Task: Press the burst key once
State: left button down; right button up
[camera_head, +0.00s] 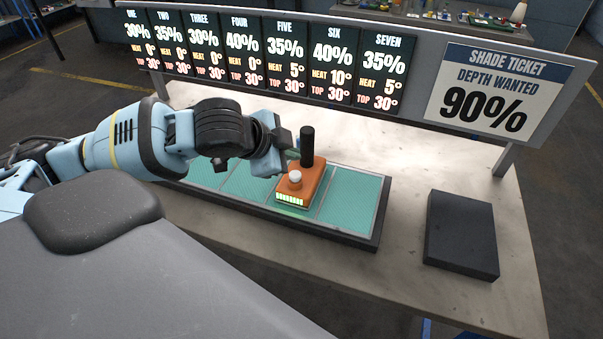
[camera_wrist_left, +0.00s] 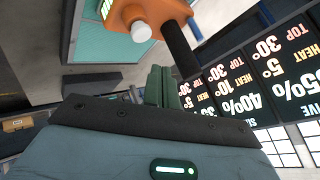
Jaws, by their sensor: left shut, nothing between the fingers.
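An orange device (camera_head: 313,180) sits on a teal-topped tray. It has a white round key (camera_head: 295,176), a black upright post (camera_head: 307,146) and a lit green bar display (camera_head: 289,199). No label naming the burst key is readable. My left gripper (camera_head: 292,154) is shut and empty, beside the device and left of the post; its tips are partly hard to make out. In the left wrist view, the shut greenish fingers (camera_wrist_left: 161,88) point toward the device (camera_wrist_left: 165,9), apart from the white key (camera_wrist_left: 141,31) and the post (camera_wrist_left: 182,50). My right gripper is out of view.
The long teal tray (camera_head: 352,200) with a dark rim lies on a pale table (camera_head: 400,160). A black slab (camera_head: 461,235) lies at the right. A board of numbered panels (camera_head: 285,60) and a shade ticket reading 90% (camera_head: 497,90) stand along the back.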

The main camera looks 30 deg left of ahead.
aim_at(291, 177)
pick_arm(q)
jog(key=shift+f, duration=1.3)
dwell(0.9)
jog(key=shift+f, duration=0.1)
jog(key=shift+f, duration=0.25)
